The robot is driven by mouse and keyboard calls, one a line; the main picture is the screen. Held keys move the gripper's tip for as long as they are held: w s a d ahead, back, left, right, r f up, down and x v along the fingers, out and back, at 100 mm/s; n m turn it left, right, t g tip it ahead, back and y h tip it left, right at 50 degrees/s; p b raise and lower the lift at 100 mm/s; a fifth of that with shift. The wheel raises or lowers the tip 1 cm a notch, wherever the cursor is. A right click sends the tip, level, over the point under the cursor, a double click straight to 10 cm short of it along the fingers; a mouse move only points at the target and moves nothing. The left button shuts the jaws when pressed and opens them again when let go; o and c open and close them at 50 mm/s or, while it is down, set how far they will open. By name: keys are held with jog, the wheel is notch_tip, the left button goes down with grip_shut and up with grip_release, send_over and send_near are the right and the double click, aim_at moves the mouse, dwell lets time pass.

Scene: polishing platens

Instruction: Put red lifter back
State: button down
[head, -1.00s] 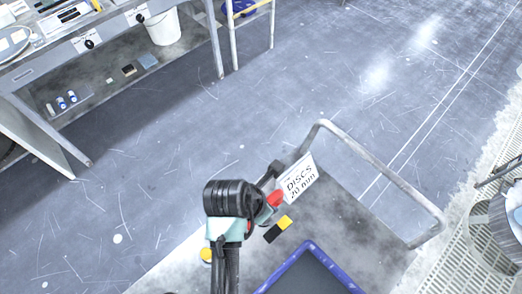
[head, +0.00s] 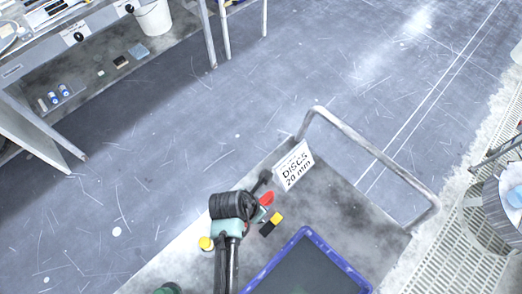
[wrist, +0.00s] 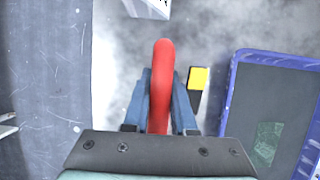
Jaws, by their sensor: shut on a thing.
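My gripper (wrist: 163,92) is shut on the red lifter (wrist: 162,58), a rounded red piece standing up between its blue fingers in the wrist view. In the head view my gripper (head: 259,213) is over the grey cart top (head: 345,215), and part of the red lifter (head: 266,198) shows beside it. The lifter's lower part is hidden by the gripper. I cannot tell whether it touches the cart top.
A yellow-and-black block (head: 271,224) lies close to the right of my gripper. A blue-rimmed tray (head: 327,246) is further right. A "DISCS 20 mm" sign (head: 293,166) and a metal rail (head: 375,150) stand beyond. A yellow round thing (head: 206,243) is at left.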

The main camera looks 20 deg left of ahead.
jog(key=shift+w, duration=0.1)
jog(key=c, duration=1.2)
grip_release()
jog(key=shift+f, duration=0.15)
jog(key=o, duration=0.5)
jog(key=shift+c, duration=0.2)
jog(key=v, duration=1.2)
jog(key=shift+r, duration=0.2)
